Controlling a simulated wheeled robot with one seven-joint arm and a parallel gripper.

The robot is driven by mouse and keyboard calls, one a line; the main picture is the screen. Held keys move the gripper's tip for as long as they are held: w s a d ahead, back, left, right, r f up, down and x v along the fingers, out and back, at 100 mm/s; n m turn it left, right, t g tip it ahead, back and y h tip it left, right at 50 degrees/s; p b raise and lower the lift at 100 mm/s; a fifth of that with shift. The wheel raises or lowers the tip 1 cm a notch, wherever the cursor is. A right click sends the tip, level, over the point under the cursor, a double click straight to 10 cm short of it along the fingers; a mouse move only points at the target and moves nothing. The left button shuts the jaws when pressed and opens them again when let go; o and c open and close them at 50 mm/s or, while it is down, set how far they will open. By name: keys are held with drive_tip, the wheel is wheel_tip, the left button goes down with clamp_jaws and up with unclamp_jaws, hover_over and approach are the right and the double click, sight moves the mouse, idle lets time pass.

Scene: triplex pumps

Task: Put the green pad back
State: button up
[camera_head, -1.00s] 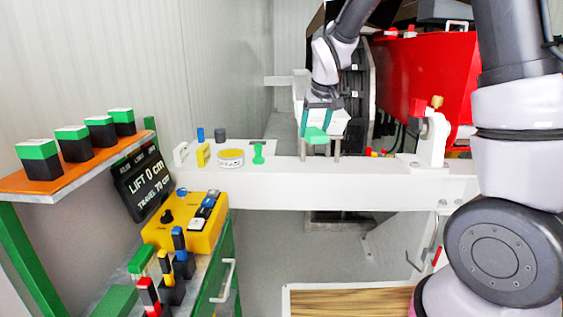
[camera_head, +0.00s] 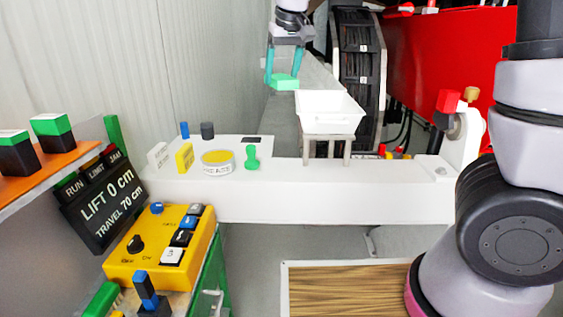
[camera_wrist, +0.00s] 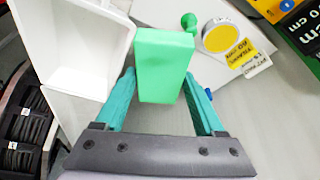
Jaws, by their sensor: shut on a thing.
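My gripper (camera_head: 283,68) points down and is shut on the green pad (camera_head: 285,84), a flat bright green block held in the air. The pad is to the left of and above the white tray (camera_head: 330,108). In the wrist view the pad (camera_wrist: 165,62) sits between my two teal fingers, and the tray (camera_wrist: 68,50) is just left of it, looking empty. The tray rests on a small grey stand on the white beam. A white plate (camera_head: 215,143) with a small dark rectangle (camera_head: 252,139) lies on the beam, nearer and left of the pad.
On the plate stand a yellow-topped round tin (camera_head: 218,161), a green knobbed piece (camera_head: 252,158), a yellow label block (camera_head: 185,157) and blue and dark cylinders. A yellow control box (camera_head: 160,248) and a display (camera_head: 103,200) are at the lower left. Red machinery (camera_head: 445,60) fills the right.

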sight(280, 169)
wheel_tip(280, 169, down, 24)
drive_tip(key=shift+f, duration=0.25)
drive_tip(key=shift+f, duration=0.15)
drive_tip(key=o, duration=1.4)
drive_tip(key=v, duration=1.2)
